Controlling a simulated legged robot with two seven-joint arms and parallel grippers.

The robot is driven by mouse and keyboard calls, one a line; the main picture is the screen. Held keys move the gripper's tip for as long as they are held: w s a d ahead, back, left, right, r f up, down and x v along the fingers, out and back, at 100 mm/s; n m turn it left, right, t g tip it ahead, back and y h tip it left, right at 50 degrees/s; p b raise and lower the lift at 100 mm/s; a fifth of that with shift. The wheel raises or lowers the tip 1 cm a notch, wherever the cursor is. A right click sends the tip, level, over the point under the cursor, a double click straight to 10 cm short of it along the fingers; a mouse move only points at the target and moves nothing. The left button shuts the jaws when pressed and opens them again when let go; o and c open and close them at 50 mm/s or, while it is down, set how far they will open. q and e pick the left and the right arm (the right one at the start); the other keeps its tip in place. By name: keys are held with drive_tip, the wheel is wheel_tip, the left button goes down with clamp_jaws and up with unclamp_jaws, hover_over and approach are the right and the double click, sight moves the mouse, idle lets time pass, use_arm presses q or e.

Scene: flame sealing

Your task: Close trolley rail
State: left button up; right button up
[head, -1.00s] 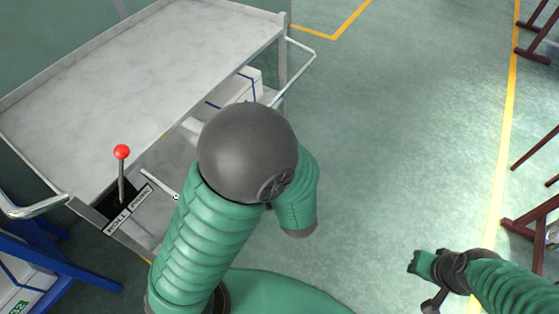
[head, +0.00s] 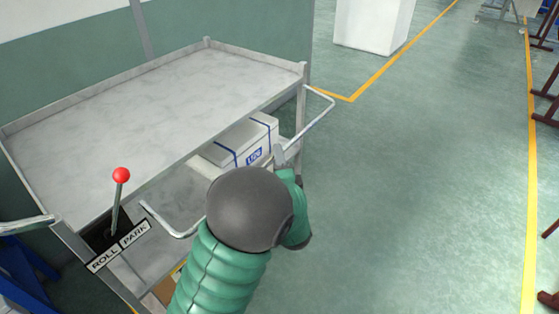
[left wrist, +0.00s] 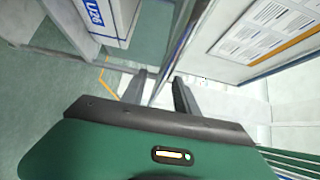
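The grey metal trolley (head: 150,97) stands at the left in the head view. Its bent tubular rail (head: 318,118) sticks out from the front side, beyond the shelf edge. The rail's near end also shows, while its middle is hidden behind my left arm. My left gripper (head: 280,154) is at the rail's far part. In the left wrist view, a shiny bar of the rail (left wrist: 186,45) runs down to my left gripper (left wrist: 165,92), whose fingers look apart around or beside it. Contact cannot be told. My right gripper is not in view.
A red-knobbed lever (head: 120,177) stands at the trolley's near corner, by a ROLL/PARK plate. A white box with blue bands (head: 243,141) sits on the lower shelf. A white block (head: 373,22) stands farther back.

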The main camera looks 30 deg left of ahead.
use_arm(q)
drive_tip(key=shift+w+a+f, duration=0.15)
drive_tip(key=shift+w+a, duration=0.05)
drive_tip(key=shift+a, duration=0.4)
drive_tip(key=shift+w+a+f, duration=0.15)
drive_tip(key=shift+w+a, duration=0.05)
drive_tip(key=shift+a, duration=0.4)
drive_tip(key=shift+d+r, duration=0.35)
drive_tip(key=shift+d, duration=0.55)
drive_tip(key=shift+c, duration=0.7)
drive_tip(key=shift+d, duration=0.15)
drive_tip(key=c, duration=0.5)
drive_tip(key=shift+a, duration=0.2)
clamp_jaws()
drive_tip(key=shift+s+a, duration=0.1)
drive_tip(key=shift+a, duration=0.15)
drive_tip(key=shift+f, duration=0.15)
